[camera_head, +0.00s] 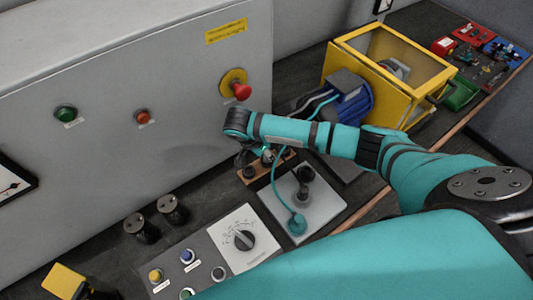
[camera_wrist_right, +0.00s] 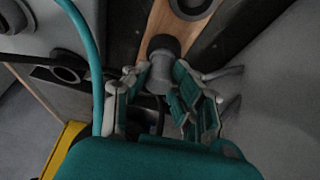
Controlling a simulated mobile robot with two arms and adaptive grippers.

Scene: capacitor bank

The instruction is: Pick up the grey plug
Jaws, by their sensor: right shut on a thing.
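The grey plug (camera_wrist_right: 172,66) shows in the right wrist view, a short grey cylinder with a darker round end at the wooden strip (camera_wrist_right: 155,22). My right gripper (camera_wrist_right: 161,74) has its fingers on both sides of the plug and is shut on it. I cannot tell whether the plug is clear of the strip. In the head view my right gripper (camera_head: 258,157) is low beside the grey cabinet, over the wooden strip (camera_head: 266,176), and my own wrist hides most of it and the plug. My left gripper is not in view.
The grey cabinet (camera_head: 120,100) with a red button (camera_head: 242,91) stands close behind the gripper. A grey plate (camera_head: 325,206) with a black lever and a teal cable end (camera_head: 297,223) lies in front. A blue motor (camera_head: 350,100) and yellow box (camera_head: 400,107) stand to the right.

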